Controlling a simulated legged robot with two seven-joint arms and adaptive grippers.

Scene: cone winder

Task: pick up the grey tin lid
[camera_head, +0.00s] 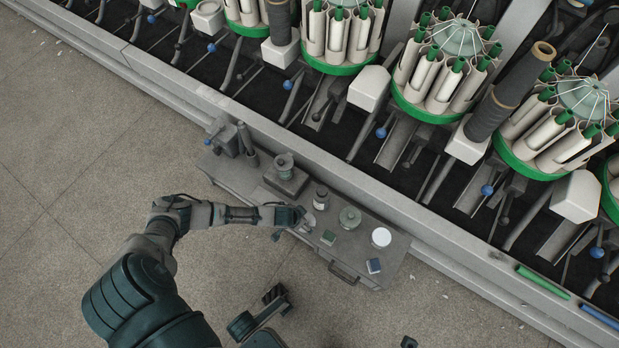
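No thing shows clearly as a grey tin lid. A round grey-green piece with a raised centre (350,217) and a round piece with a white top (381,237) are on the grey bench (235,175). Either could be a lid or a whole container; I cannot tell. My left gripper (298,224) is over the bench's front part, left of both round pieces and apart from them. A small pale thing (308,221) shows at its fingertips; I cannot tell whether it is touched or held. The finger gap is too small to read.
On the bench are a dark jar with a pale lid (321,198), a spool on a block (285,168), a green block (328,237) and a blue block (374,265). The winding machine (330,165) runs behind the bench. The floor at left is clear.

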